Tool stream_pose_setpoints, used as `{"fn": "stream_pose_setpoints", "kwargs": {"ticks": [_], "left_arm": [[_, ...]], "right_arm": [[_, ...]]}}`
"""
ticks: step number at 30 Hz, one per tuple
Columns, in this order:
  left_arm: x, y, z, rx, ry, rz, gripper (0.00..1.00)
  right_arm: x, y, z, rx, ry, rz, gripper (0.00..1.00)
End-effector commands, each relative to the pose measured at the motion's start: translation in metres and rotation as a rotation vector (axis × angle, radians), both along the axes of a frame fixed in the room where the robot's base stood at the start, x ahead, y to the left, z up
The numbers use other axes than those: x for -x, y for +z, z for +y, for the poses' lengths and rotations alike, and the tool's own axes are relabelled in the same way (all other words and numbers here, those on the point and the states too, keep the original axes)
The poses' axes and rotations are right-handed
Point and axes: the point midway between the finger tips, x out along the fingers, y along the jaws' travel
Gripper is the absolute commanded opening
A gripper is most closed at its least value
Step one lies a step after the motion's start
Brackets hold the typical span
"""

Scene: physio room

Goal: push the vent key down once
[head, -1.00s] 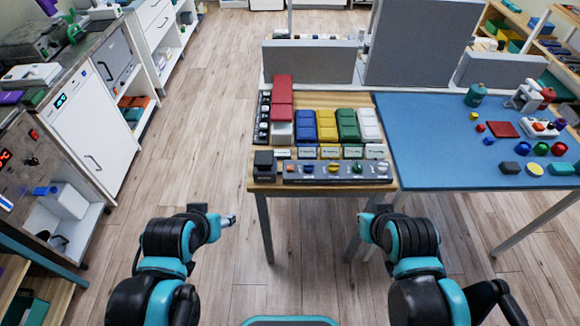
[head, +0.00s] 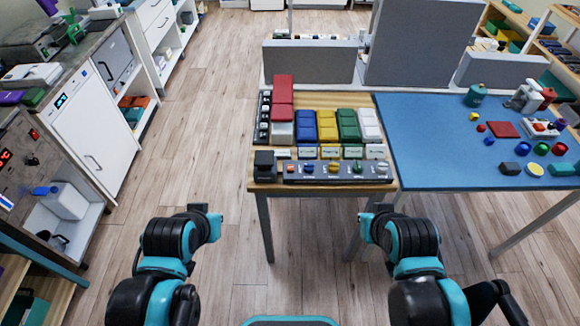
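A control panel with colored keys stands on the wooden table: a blue key (head: 306,126), a yellow key (head: 327,126), a green key (head: 348,125), a white key (head: 369,125) and a red key (head: 283,90). Small labels (head: 330,152) sit in front of the keys, too small to read, so I cannot tell which key is the vent key. My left gripper (head: 215,222) hangs in front of the table, left of its near leg. My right gripper (head: 366,224) is below the table's front edge. Neither touches a key. Their fingers are too hidden to tell open from shut.
A front strip with small knobs (head: 335,170) and a black block (head: 264,162) lies at the wooden table's front edge (head: 320,188). A blue table (head: 430,150) with several small objects adjoins at right. Grey partitions (head: 312,62) stand behind. Floor is clear at left.

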Motion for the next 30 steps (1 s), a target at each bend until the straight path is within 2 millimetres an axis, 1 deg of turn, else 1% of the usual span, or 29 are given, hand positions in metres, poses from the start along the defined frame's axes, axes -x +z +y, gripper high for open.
{"fn": "stream_pose_setpoints", "kwargs": {"ticks": [21,23,26,29,30], "left_arm": [[-0.002,0.001,-0.001,0.01,0.011,-0.001,0.0],[-0.007,0.004,-0.003,0.031,0.032,-0.004,0.0],[-0.023,0.012,-0.009,0.104,0.105,-0.01,0.0],[-0.048,0.022,-0.02,0.221,0.222,-0.016,0.0],[-0.059,0.025,-0.026,0.275,0.274,-0.018,0.0]], "right_arm": [[0.0,0.001,0.0,0.0,0.0,0.0,0.0],[0.0,0.002,0.0,0.0,0.0,0.0,0.0],[0.0,0.005,0.0,0.0,0.0,0.0,0.0],[0.0,0.009,0.0,0.0,0.0,0.0,0.0],[0.0,0.011,0.0,0.0,0.0,0.0,0.0]]}}
